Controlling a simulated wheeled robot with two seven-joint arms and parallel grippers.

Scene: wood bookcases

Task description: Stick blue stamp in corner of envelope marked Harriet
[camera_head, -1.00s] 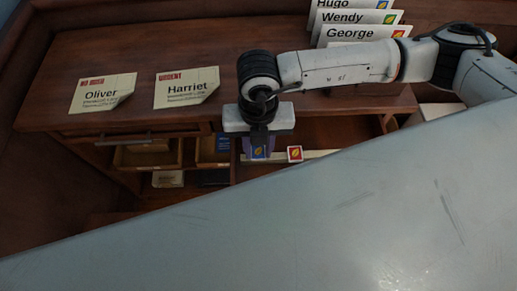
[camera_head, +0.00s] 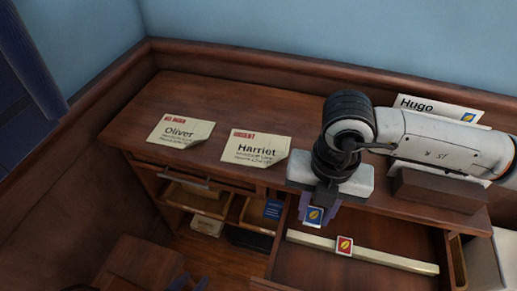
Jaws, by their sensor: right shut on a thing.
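The Harriet envelope (camera_head: 255,148) is cream, marked URGENT in red, and lies flat on the wooden desk top. My right gripper (camera_head: 316,210) points down in front of the desk edge, to the right of and nearer than that envelope. It is shut on a small blue stamp (camera_head: 313,217) with a yellow leaf, held above the open drawer. The fingers partly hide the stamp's edges.
The Oliver envelope (camera_head: 180,132) lies left of Harriet's. A red stamp (camera_head: 345,246) sits on a pale strip (camera_head: 395,259) in the open drawer. The Hugo envelope (camera_head: 440,108) stands behind my right arm, near a brown wood block (camera_head: 437,190). The desk behind the envelopes is clear.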

